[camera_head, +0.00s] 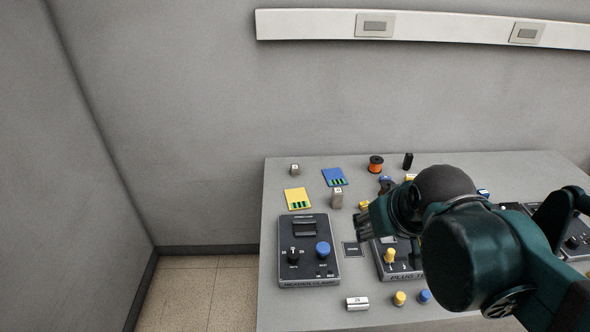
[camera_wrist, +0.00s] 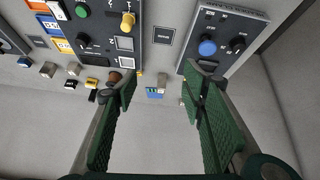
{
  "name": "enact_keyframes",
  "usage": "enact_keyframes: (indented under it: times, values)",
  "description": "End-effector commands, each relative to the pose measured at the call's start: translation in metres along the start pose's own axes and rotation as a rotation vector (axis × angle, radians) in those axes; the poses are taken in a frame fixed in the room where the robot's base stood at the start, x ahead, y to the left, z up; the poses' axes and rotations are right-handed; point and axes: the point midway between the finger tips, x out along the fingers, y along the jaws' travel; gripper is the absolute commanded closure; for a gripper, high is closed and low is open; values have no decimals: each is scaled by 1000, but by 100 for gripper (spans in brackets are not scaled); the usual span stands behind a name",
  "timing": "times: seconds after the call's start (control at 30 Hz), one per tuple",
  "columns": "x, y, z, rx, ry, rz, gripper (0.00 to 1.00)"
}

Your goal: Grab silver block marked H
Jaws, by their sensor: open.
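Several silver blocks are in view. In the head view, a tall one (camera_head: 337,199) stands right of the yellow card, a small one (camera_head: 294,169) sits at the back left, and one lying flat (camera_head: 357,303) is near the front edge. Their marks are too small to read surely, so I cannot tell which bears H. My gripper (camera_head: 364,222) is over the table, right of the tall block. In the wrist view my gripper (camera_wrist: 163,86) is open with green padded fingers. A small silver block (camera_wrist: 162,79) shows beyond and between them, apart from both fingers.
A black control box (camera_head: 310,268) with a blue knob stands at the left. The yellow card (camera_head: 298,199) and blue card (camera_head: 334,177) lie behind it. An orange spool (camera_head: 376,163) and a black block (camera_head: 408,160) are at the back.

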Motion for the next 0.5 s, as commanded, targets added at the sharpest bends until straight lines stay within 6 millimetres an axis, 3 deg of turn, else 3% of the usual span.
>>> enact_keyframes:
  times: [0.5]
  values:
    - [3,-1,-93,-229,-94,-5,58]
